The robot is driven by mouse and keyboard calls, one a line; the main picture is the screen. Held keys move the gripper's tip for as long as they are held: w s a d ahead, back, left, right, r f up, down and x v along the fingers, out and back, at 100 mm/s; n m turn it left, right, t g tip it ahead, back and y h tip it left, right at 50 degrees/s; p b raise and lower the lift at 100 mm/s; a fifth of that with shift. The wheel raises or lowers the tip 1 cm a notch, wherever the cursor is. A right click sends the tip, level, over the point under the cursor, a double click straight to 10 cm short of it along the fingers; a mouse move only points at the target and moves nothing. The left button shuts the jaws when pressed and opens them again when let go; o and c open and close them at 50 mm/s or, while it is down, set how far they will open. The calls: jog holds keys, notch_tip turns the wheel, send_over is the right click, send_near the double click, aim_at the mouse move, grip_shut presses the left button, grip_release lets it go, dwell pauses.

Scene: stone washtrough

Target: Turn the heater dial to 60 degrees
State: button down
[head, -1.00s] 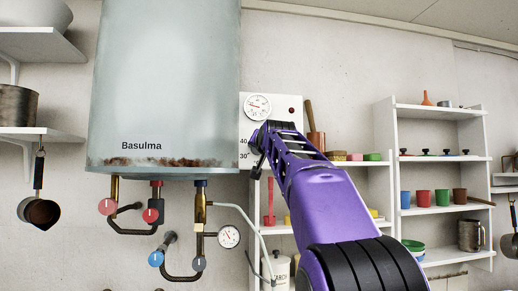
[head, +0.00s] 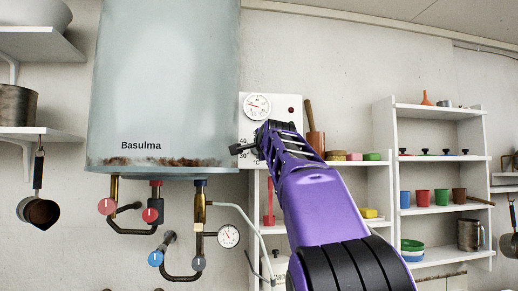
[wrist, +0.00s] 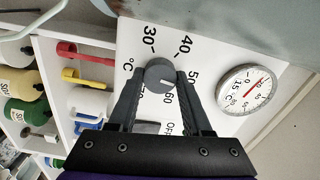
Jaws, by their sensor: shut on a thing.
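The heater dial (wrist: 159,72) is a round grey knob with a white mark on a white panel. In the wrist view my gripper (wrist: 161,76) is shut on it, one finger on each side. The mark points right and slightly down, seemingly between the printed 50 and 60; the fingers partly cover the scale, so the exact reading is unclear. In the head view my gripper (head: 250,147) is at the white heater panel (head: 275,100), low beside the boiler, and hides the dial.
The pale boiler (head: 165,90) hangs left of the panel, with pipes and valve knobs (head: 150,216) below. A thermometer gauge (head: 256,107) sits above the dial. Shelves (head: 440,160) with cups and jars stand to the right.

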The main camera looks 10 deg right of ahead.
jog(key=shift+f+m, duration=0.1)
jog(key=shift+m, duration=5)
jog(key=shift+c, duration=1.6)
grip_release()
jog(key=shift+a, duration=0.1)
jog(key=shift+s, duration=0.1)
